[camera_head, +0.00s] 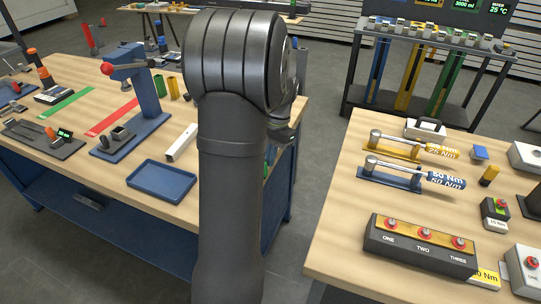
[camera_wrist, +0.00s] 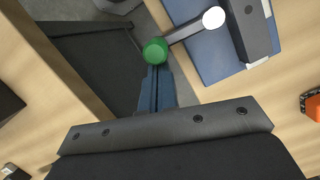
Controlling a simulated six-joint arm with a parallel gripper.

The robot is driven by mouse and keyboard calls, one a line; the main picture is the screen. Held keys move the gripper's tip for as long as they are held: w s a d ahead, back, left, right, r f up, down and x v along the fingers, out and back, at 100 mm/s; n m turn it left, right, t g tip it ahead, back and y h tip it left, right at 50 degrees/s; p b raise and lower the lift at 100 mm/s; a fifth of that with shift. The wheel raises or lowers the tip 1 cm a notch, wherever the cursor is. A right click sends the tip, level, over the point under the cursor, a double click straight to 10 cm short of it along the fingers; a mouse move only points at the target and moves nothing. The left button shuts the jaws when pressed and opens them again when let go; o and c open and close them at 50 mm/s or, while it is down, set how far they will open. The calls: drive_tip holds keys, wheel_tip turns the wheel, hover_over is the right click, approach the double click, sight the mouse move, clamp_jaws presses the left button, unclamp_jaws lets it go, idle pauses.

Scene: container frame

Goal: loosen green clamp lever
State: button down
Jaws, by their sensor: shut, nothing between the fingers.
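The green clamp lever shows in the wrist view as a round green knob (camera_wrist: 155,50) on a grey bar. The bar runs up and right to a white round end (camera_wrist: 213,18) over a blue base plate (camera_wrist: 205,55). My gripper (camera_wrist: 158,70) has its narrow blue fingers together, with tips right at the knob's lower edge. I cannot tell whether they touch it. Nothing shows between the fingers. In the head view my own arm hides the gripper and most of the lever.
A dark gap lies beside the wooden bench edge in the wrist view. An orange part (camera_wrist: 311,103) sits at the right. In the head view, the left bench holds a blue tray (camera_head: 162,175) and a blue stand with a red ball (camera_head: 145,90). The right bench holds a three-button box (camera_head: 420,262).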

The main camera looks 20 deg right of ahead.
drive_tip(key=s+a+m+t, duration=0.1)
drive_tip(key=a+m, duration=0.1)
drive_tip(key=m, duration=0.2)
drive_tip(key=s+a+m+t, duration=0.1)
drive_tip(key=a+m, duration=0.2)
drive_tip(key=m, duration=0.2)
drive_tip(key=s+a+m+t, duration=0.1)
drive_tip(key=s+a+m, duration=0.1)
drive_tip(key=a+m, duration=0.1)
drive_tip(key=shift+a+m, duration=0.15)
drive_tip(key=shift+m, duration=0.55)
drive_tip(key=shift+a, duration=0.45)
drive_tip(key=s+d+r, duration=0.4)
drive_tip(key=r, duration=0.5)
drive_tip(key=shift+s+d+r, duration=0.2)
drive_tip(key=shift+d+r, duration=0.1)
drive_tip(key=shift+r, duration=0.05)
drive_tip(key=shift+f, duration=0.1)
